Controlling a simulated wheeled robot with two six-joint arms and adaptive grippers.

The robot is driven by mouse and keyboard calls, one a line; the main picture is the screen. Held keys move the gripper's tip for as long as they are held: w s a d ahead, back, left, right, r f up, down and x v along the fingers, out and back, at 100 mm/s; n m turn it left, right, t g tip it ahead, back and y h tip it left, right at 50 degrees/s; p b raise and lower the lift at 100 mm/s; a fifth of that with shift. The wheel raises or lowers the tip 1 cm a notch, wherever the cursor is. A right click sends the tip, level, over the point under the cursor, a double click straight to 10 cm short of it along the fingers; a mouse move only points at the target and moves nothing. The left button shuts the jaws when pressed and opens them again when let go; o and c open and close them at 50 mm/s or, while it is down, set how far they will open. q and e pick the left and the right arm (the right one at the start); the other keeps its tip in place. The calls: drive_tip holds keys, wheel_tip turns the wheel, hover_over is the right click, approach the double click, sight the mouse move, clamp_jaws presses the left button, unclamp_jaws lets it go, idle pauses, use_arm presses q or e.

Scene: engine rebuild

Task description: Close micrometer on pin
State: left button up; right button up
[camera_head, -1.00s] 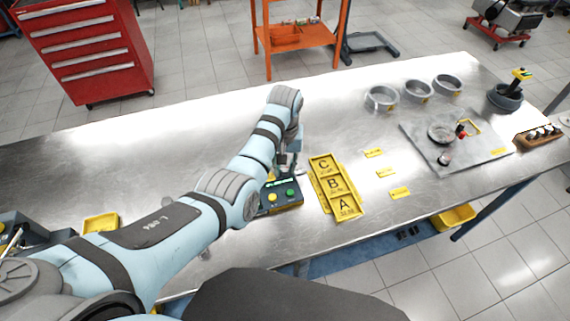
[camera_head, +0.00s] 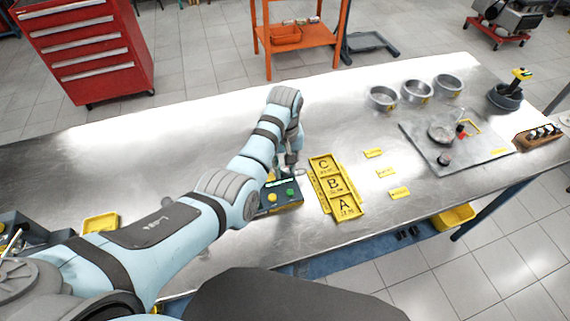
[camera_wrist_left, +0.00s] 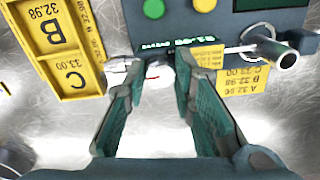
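A dark gauge box (camera_head: 283,202) with a green and a yellow button stands on the bench; in the left wrist view its box (camera_wrist_left: 185,14) has a lit green readout (camera_wrist_left: 180,42), hard to read. A metal rod (camera_wrist_left: 235,49) and a silver hollow cylinder, seemingly the pin (camera_wrist_left: 287,59), show right of the fingers. The micrometer is mostly hidden by my fingers, so I cannot tell its gap. My left gripper (camera_head: 291,168) is low beside the box; in its wrist view the two green-padded fingers (camera_wrist_left: 160,70) are apart, with no grip visible. My right gripper is out of view.
A yellow A/B/C tray (camera_head: 322,200) lies right of the box, with small yellow tags (camera_head: 386,172) beyond. Several metal rings (camera_head: 416,91) and a grey plate (camera_head: 425,150) with parts sit further right. The bench behind my arm is clear.

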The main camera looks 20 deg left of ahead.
sight(284, 167)
use_arm(q)
drive_tip(key=o, duration=0.4)
drive_tip(key=shift+o, duration=0.2)
wheel_tip(284, 167, up, 7)
drive_tip(key=shift+r, duration=0.2)
